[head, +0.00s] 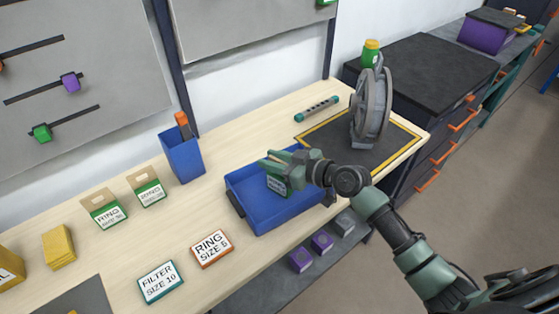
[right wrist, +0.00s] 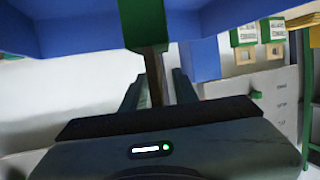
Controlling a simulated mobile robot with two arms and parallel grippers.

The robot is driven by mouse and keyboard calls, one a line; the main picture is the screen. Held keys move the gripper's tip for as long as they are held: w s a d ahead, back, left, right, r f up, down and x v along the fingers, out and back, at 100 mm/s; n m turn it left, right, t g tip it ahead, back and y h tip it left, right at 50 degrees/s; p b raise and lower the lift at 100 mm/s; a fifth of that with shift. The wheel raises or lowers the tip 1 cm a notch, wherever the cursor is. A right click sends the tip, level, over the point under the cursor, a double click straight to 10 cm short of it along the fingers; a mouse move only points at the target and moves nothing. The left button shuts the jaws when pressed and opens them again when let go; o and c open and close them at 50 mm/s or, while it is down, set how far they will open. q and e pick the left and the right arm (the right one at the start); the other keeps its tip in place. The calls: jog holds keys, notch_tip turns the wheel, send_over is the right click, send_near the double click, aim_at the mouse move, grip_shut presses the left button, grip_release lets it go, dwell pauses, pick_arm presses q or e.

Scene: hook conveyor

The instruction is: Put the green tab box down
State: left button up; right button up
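The green tab box (head: 276,185), green with a white label, is at the blue tray (head: 262,223), inside its outline in the head view. My right gripper (head: 280,163) is directly above it and hides its top. In the right wrist view my right gripper's fingers (right wrist: 157,78) are on both sides of the box's brown tab, and the green box (right wrist: 143,22) shows beyond, against the blue tray (right wrist: 75,28). The gripper looks shut on the tab. I cannot tell whether the box touches the tray floor. My left gripper is not in view.
Two green RING boxes (head: 108,216) with brown tabs stand to the left. Flat FILTER (head: 160,282) and RING (head: 211,249) labels lie in front. A blue bin (head: 183,158) stands behind the tray. A grey reel (head: 372,105) stands on a dark mat to the right.

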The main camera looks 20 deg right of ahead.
jog(key=shift+s+d, duration=0.25)
jog(key=shift+s, duration=0.05)
jog(key=b+v, duration=0.3)
jog(key=v, duration=0.8)
jog(key=shift+r, duration=0.25)
jog(key=shift+s, duration=0.1)
